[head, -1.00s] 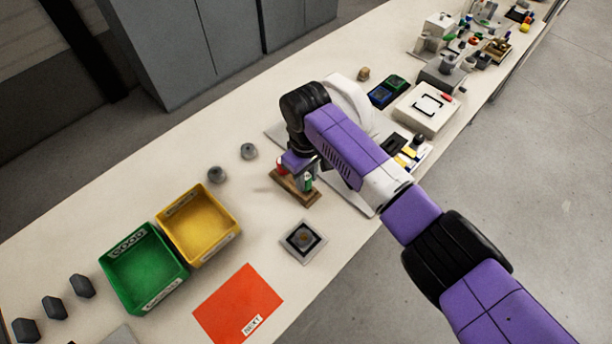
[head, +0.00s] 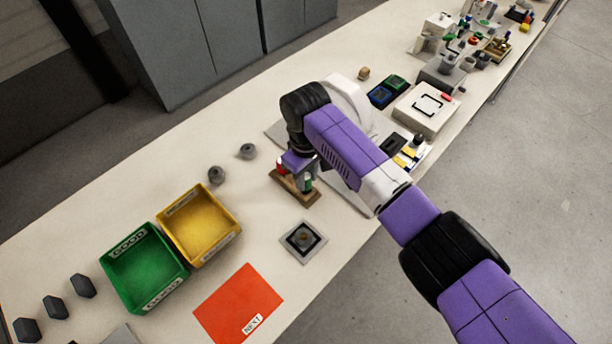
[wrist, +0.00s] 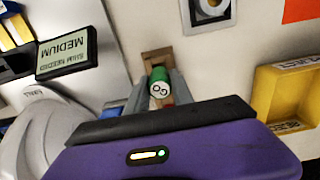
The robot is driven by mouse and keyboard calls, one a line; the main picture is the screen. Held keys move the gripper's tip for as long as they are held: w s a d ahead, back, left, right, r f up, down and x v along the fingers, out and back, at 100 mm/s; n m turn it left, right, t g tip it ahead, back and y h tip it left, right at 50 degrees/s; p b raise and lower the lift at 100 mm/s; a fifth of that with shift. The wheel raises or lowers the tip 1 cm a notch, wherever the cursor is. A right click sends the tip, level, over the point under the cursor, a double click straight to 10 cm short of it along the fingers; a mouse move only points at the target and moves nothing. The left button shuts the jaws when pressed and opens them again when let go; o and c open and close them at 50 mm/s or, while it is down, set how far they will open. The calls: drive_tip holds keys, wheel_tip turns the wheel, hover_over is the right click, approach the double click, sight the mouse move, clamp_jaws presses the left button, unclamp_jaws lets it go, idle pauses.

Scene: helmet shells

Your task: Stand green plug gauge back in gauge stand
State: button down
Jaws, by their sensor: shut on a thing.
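The green plug gauge (wrist: 159,82) shows its green end with a white "GO" cap in the wrist view, and its green part (head: 308,181) shows below my gripper in the head view. My gripper (wrist: 160,100) is shut on it, with a grey finger on either side. The wooden gauge stand (head: 296,188) is directly under the gripper, and its edge shows in the wrist view (wrist: 157,56). A red part (head: 281,168) stands at the left of the stand. The gauge's lower end is hidden, so I cannot tell whether it is seated.
A grey square plate with a dark centre (head: 303,241) lies in front of the stand. Yellow (head: 226,240) and green (head: 178,284) bins stand to the left, near two grey round parts (head: 247,151).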

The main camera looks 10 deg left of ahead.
drive_tip(key=shift+f+b, duration=0.75)
drive_tip(key=shift+f, duration=0.35)
idle(1.1)
idle(0.5)
drive_tip(key=c, duration=1)
unclamp_jaws()
drive_tip(key=shift+r, duration=0.1)
drive_tip(key=shift+r+b, duration=0.35)
drive_tip(key=shift+r, duration=3.5)
